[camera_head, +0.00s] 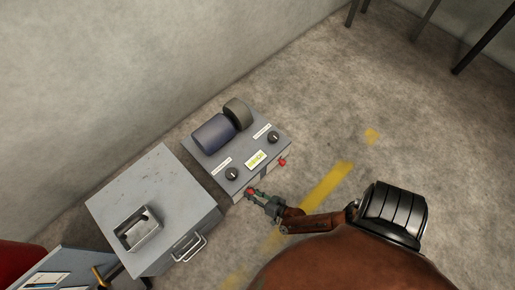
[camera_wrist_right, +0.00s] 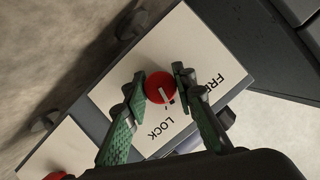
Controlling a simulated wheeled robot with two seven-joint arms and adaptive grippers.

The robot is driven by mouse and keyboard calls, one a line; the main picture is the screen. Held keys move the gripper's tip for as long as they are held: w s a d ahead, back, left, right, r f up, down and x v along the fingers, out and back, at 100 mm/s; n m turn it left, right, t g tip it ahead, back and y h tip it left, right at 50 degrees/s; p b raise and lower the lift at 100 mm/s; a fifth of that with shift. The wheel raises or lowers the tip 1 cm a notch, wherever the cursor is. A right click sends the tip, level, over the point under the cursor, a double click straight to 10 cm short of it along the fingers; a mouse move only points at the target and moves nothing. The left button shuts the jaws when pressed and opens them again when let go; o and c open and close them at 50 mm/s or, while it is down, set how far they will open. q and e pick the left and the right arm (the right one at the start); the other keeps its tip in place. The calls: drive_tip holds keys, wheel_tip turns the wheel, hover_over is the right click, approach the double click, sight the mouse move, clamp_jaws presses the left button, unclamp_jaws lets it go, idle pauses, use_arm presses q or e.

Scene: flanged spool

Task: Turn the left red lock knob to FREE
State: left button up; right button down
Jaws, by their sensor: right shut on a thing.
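The left red lock knob (camera_head: 250,190) is on the front face of the grey machine (camera_head: 213,167). In the right wrist view the knob (camera_wrist_right: 159,89) is round, and its white pointer line points down, toward the LOCK label (camera_wrist_right: 162,131). The FREE label (camera_wrist_right: 213,83) is to the right of the knob. My right gripper (camera_head: 256,194) is at the knob, with its green-padded fingers (camera_wrist_right: 158,84) on either side, shut on it. The right red knob (camera_head: 282,162) also shows at the lower left of the wrist view (camera_wrist_right: 57,175). My left gripper is not in view.
The machine carries a blue roller (camera_head: 213,134), a dark wheel (camera_head: 238,114), two black dials and a small display (camera_head: 255,159). A grey cabinet (camera_head: 178,195) with a metal tray (camera_head: 139,229) stands at left. Open floor with yellow marks (camera_head: 327,185) lies to the right.

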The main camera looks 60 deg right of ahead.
drive_tip(key=shift+a+r+n+h+p, duration=0.1)
drive_tip(key=shift+r+n+h+p, duration=0.2)
drive_tip(key=shift+p, duration=0.1)
drive_tip(key=n+p, duration=0.1)
drive_tip(key=n+h+p, duration=0.1)
drive_tip(key=shift+f+n+g+h, duration=0.25)
drive_tip(key=shift+n+g+h, duration=0.05)
drive_tip(key=shift+g, duration=0.1)
drive_tip(key=shift+f+n+h, duration=0.1)
drive_tip(key=shift+n+h, duration=0.3)
drive_tip(key=shift+n, duration=0.2)
drive_tip(key=shift+s+n+h, duration=0.1)
drive_tip(key=shift+n+h, duration=0.3)
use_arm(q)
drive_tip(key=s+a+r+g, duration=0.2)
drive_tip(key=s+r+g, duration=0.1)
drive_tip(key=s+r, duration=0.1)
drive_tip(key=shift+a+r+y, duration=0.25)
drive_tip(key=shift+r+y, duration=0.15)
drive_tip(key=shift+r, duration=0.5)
use_arm(e)
drive_tip(key=shift+n+h, duration=0.5)
drive_tip(key=shift+n, duration=0.2)
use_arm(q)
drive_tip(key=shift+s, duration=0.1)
use_arm(e)
drive_tip(key=c, duration=1.6)
unclamp_jaws()
drive_tip(key=shift+d, duration=0.2)
